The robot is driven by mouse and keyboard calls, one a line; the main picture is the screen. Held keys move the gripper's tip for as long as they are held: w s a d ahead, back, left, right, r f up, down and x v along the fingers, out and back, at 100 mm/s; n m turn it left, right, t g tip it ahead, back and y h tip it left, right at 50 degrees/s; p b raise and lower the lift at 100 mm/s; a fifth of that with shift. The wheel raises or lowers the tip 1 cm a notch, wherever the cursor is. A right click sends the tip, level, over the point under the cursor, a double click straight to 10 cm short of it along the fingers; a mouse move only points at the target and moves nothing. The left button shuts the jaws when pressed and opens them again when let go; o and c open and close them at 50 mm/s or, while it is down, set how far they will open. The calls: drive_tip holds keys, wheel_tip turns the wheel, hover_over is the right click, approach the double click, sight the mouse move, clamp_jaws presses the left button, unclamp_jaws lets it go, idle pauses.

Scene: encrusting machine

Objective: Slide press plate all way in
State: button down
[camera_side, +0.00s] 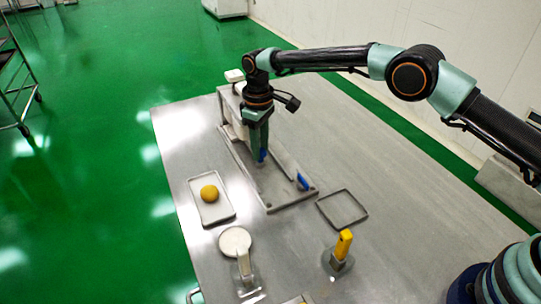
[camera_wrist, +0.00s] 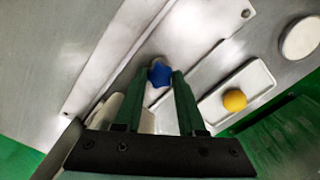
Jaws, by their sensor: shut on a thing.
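My gripper (camera_side: 262,158) reaches down over the encrusting machine and is shut on a blue knob. In the wrist view the blue knob (camera_wrist: 159,74) shows between the tips of my two green fingers (camera_wrist: 153,76). The knob seems to belong to the press plate, which is mostly hidden behind my gripper and inside the machine. The machine's long grey base (camera_side: 276,196) runs toward the front of the table, with its cream housing (camera_side: 232,118) at the back end. How far in the plate sits cannot be told.
A second blue part (camera_side: 303,181) stands on the base's right front. Left of the base is a tray (camera_side: 214,213) with a yellow ball (camera_side: 209,193). In front are a white round dish (camera_side: 235,241) and a yellow-handled tool (camera_side: 343,244); an empty tray (camera_side: 342,208) lies right.

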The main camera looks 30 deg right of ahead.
drive_tip(key=shift+w+d+r, duration=0.1)
drive_tip(key=shift+w, duration=0.25)
drive_tip(key=c, duration=0.5)
unclamp_jaws()
wheel_tip(320, 180, up, 12)
drive_tip(key=shift+s, duration=0.15)
drive_tip(key=shift+r, duration=0.1)
